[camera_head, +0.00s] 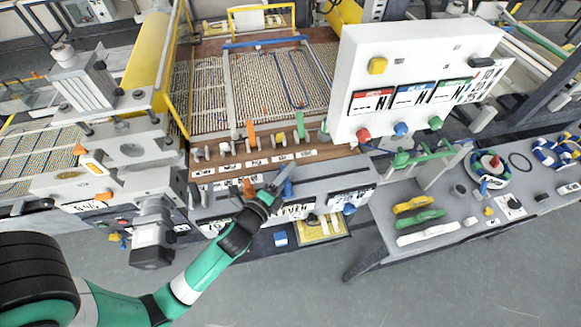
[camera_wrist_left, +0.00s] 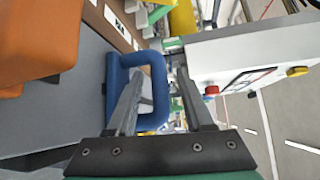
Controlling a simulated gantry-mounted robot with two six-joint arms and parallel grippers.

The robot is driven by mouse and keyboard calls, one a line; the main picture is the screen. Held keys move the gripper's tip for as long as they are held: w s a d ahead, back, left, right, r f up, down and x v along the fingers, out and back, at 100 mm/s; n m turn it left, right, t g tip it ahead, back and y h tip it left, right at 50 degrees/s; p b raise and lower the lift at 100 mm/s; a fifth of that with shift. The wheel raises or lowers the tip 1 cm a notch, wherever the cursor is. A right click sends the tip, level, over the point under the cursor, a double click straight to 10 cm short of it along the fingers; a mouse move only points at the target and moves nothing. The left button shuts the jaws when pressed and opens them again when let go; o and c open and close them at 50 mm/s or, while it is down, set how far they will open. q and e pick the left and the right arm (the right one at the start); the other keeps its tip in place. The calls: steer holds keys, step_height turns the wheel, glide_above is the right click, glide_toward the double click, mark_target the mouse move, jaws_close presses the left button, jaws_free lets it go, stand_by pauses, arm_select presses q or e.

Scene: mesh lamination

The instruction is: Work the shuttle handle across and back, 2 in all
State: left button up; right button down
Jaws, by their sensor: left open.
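A blue loop-shaped handle (camera_wrist_left: 158,88) stands up close in front of my left gripper in the left wrist view. In the head view the blue handle (camera_head: 288,188) is on the front ledge of the machine, partly hidden by the gripper. My left gripper (camera_head: 279,177) is open at this handle. In the wrist view the left gripper (camera_wrist_left: 160,78) has one finger overlapping the loop's opening and the other finger beyond its outer bar. I cannot tell whether either finger touches it. My right gripper is not in view.
An orange block (camera_wrist_left: 38,40) is close on the left in the wrist view. A white control box (camera_head: 415,75) with coloured buttons stands to the right. Several small levers line the brown panel (camera_head: 230,168) behind. A side table (camera_head: 385,222) holds coloured tools.

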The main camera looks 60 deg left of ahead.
arm_select(q)
steer(key=shift+x, duration=1.1)
jaws_close()
stand_by(0.6)
